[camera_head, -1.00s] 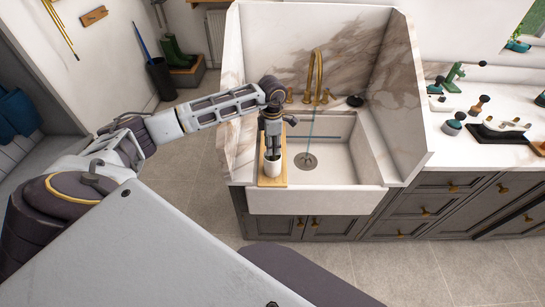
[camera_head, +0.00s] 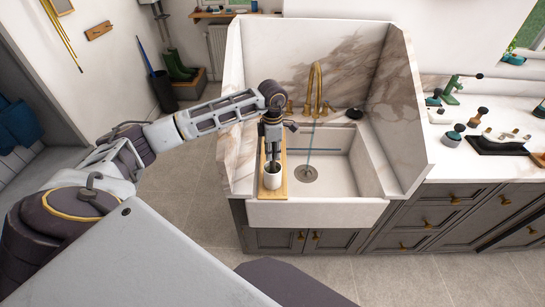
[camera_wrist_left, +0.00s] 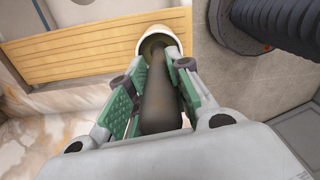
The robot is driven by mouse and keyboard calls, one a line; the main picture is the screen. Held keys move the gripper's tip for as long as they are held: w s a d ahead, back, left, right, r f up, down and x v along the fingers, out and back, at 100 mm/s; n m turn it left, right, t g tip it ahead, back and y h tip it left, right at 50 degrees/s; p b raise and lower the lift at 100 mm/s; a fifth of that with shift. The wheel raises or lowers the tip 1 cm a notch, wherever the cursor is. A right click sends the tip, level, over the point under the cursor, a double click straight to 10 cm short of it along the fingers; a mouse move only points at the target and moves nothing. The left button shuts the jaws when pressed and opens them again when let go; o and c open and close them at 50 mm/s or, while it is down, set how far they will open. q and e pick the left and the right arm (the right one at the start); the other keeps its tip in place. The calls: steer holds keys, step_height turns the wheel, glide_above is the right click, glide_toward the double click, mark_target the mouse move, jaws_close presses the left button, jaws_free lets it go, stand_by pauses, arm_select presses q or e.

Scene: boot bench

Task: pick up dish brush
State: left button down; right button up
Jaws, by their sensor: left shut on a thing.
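The dish brush (camera_wrist_left: 160,105) shows in the left wrist view as a dark, thick handle between the green finger pads. My right gripper is out of view.
The white sink basin (camera_head: 335,175) lies right of the board, with a brass faucet (camera_head: 316,90) behind. A marble side panel (camera_head: 236,155) stands close on the left. The counter (camera_head: 440,160) at right carries several small items.

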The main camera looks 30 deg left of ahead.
arm_select(q)
step_height(320, 180, up, 15)
steer(key=shift+r+b, duration=0.1)
steer(key=shift+b, duration=0.6)
stand_by(0.3)
